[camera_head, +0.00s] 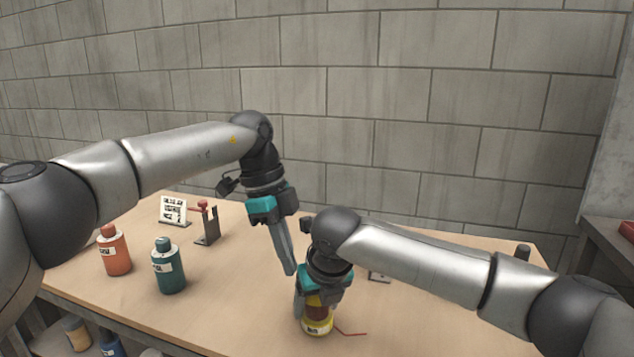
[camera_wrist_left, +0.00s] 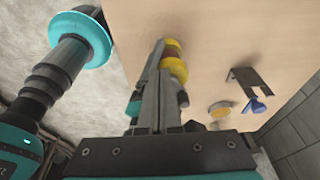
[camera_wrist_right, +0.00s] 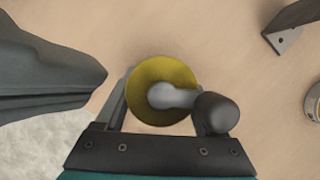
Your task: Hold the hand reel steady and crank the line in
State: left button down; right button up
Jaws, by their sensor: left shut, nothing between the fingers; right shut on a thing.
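The hand reel (camera_head: 318,328) has yellow flanges and a dark red middle, and stands upright near the table's front. My right gripper (camera_head: 315,302) is shut around it. From above, the right wrist view shows its yellow top flange (camera_wrist_right: 150,75), a grey crank arm (camera_wrist_right: 172,97) and a dark knob (camera_wrist_right: 217,112) at the crank's right end. A red line (camera_head: 352,333) trails right on the table. My left gripper (camera_head: 291,270) is shut and empty, its fingers angled down just left of the reel. The reel also shows beyond those fingers in the left wrist view (camera_wrist_left: 174,68).
On the table (camera_head: 220,310) stand an orange bottle (camera_head: 115,252), a teal bottle (camera_head: 168,268), a dark bracket with a red knob (camera_head: 208,222) and a white card (camera_head: 174,210). A block wall rises behind. The front left tabletop is clear.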

pick_arm(q)
jog(key=shift+w, duration=0.2)
jog(key=shift+w, duration=0.4)
jog(key=shift+w+d, duration=0.1)
jog(key=shift+w, duration=0.1)
jog(key=shift+w+d, duration=0.45)
jog(key=shift+w, duration=0.35)
dwell(0.6)
jog(key=shift+r, duration=0.1)
jog(key=s+a+r, duration=0.2)
jog(key=s+r, duration=0.1)
jog(key=r, duration=0.4)
jog(key=a+x, duration=0.1)
jog(key=x, duration=0.6)
jog(key=shift+a+f, duration=0.2)
jog(key=shift+a, duration=0.25)
jog(key=shift+w+d, duration=0.1)
jog(key=shift+d, duration=0.5)
dwell(0.6)
jog(key=shift+w, duration=0.3)
